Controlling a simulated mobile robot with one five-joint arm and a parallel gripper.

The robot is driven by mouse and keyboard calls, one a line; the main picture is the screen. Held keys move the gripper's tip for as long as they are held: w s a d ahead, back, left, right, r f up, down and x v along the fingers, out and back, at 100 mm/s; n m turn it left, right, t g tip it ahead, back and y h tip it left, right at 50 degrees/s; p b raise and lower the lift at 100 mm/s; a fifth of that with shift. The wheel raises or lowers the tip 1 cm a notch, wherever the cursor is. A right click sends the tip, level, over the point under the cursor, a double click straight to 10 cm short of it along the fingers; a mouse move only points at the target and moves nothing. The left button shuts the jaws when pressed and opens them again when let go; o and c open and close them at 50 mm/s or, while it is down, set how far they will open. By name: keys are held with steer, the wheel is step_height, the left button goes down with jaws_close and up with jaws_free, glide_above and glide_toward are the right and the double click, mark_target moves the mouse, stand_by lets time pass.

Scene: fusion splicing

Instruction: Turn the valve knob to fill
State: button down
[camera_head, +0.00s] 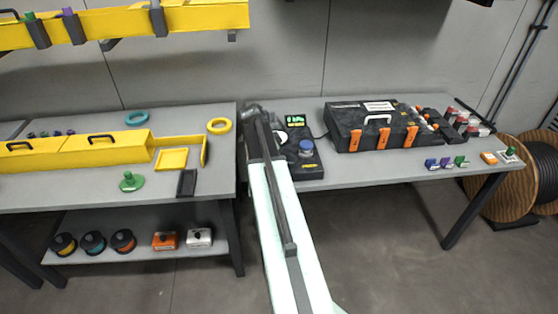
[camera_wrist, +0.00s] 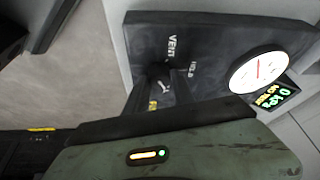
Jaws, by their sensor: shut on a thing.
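The dark valve panel (camera_wrist: 218,30) fills the upper middle of the wrist view. It carries a "VENT" label (camera_wrist: 172,47), another partly hidden label (camera_wrist: 193,69) and a yellow mark (camera_wrist: 153,104) beside my fingers. My gripper (camera_wrist: 158,88) is shut on the valve knob (camera_wrist: 164,85), which is small, dark and mostly hidden between the fingers. A pale line shows on the knob, but I cannot tell which label it points at. In the head view the knob is hidden behind my arm, at the dark device (camera_head: 310,164) on the right table.
A round white gauge (camera_wrist: 258,72) with a red needle and a green-lit display (camera_wrist: 275,96) sit beside the knob. A blue round part (camera_head: 306,147) tops the device. A black case (camera_head: 350,115) with orange latches stands to its right. A yellow ring (camera_head: 219,126) lies on the left table.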

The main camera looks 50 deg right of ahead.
stand_by(0.3)
steer(key=c, duration=1.1)
jaws_free()
steer(key=shift+w, duration=0.1)
steer(key=shift+r, duration=0.1)
steer(key=p+v, duration=0.7)
steer(key=shift+a+r, duration=0.15)
steer(key=shift+r, duration=0.1)
